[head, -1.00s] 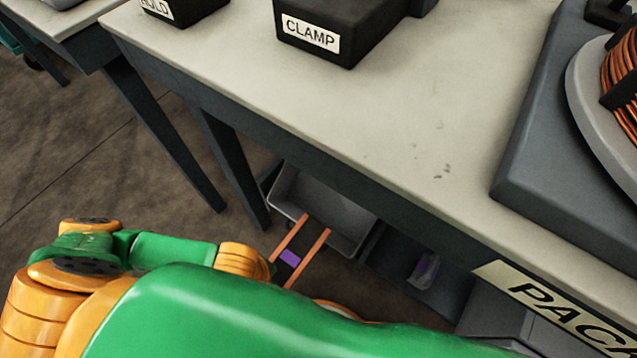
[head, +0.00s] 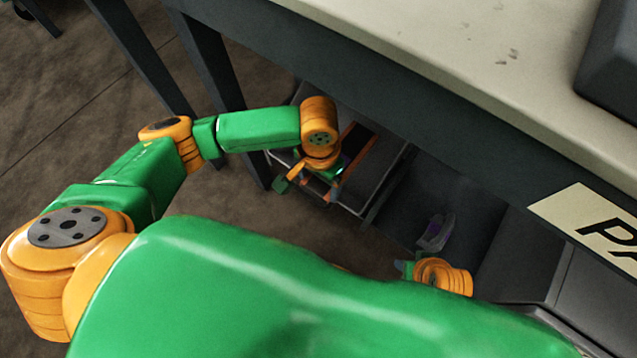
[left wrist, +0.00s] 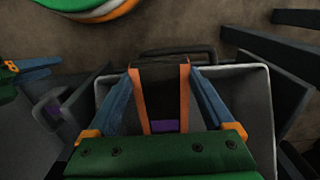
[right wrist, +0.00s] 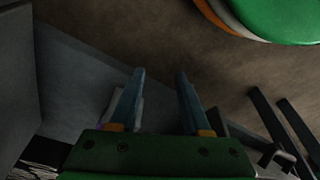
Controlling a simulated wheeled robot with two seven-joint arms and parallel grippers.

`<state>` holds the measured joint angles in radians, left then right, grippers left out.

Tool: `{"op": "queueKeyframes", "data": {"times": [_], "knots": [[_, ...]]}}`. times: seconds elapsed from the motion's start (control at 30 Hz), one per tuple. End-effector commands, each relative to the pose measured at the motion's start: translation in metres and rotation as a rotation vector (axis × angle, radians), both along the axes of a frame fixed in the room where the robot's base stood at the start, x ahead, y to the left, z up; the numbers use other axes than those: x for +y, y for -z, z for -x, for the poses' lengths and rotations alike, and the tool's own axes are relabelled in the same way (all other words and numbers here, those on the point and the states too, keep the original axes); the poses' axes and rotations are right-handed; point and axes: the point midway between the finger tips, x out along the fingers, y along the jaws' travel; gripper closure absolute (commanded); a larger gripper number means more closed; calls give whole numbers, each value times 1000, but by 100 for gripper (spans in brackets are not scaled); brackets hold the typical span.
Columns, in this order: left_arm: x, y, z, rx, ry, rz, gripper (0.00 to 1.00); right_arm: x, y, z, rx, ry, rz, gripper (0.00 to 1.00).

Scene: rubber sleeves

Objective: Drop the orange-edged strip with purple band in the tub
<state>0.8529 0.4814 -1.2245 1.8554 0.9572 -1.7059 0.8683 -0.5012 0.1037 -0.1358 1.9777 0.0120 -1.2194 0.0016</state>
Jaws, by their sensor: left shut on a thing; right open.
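The strip (left wrist: 163,100) is dark with orange edges and a purple band (left wrist: 165,126). My left gripper (left wrist: 163,76) is shut on it, one blue finger along each orange edge. The grey tub (left wrist: 255,100) lies under and around the strip in the left wrist view; how far the strip is above its floor I cannot tell. In the head view my left gripper (head: 310,178) is at the tub (head: 385,185), below the table edge, and part of the strip (head: 357,140) shows behind my wrist. My right gripper (right wrist: 160,74) is open, fingers apart and nothing between them.
The table (head: 440,50) overhangs the tub. A pale holder with purple (head: 436,232) stands right of the tub, near my right gripper; it shows partly behind a finger in the right wrist view (right wrist: 120,108). Dark table legs (head: 212,75) stand at the left.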

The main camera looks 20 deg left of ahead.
Motion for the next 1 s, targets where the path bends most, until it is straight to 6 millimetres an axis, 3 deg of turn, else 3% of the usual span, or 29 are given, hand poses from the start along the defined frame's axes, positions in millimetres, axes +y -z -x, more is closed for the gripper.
{"op": "queueKeyframes", "data": {"times": [0.77, 0.8, 0.83, 1.0], "knots": [[0, 14, 0, 0, 1, -1, 71, 0, 0, -1, -4, 0, 0, 53], [0, 14, 0, 0, 1, -1, 8, 0, 0, -1, -4, 0, 0, 53], [0, 14, 0, 0, 1, -1, 0, 0, 0, -1, -4, 0, 0, 53], [0, 14, 0, 0, 0, -1, 0, 0, 0, -1, -3, 0, 0, 53]]}}
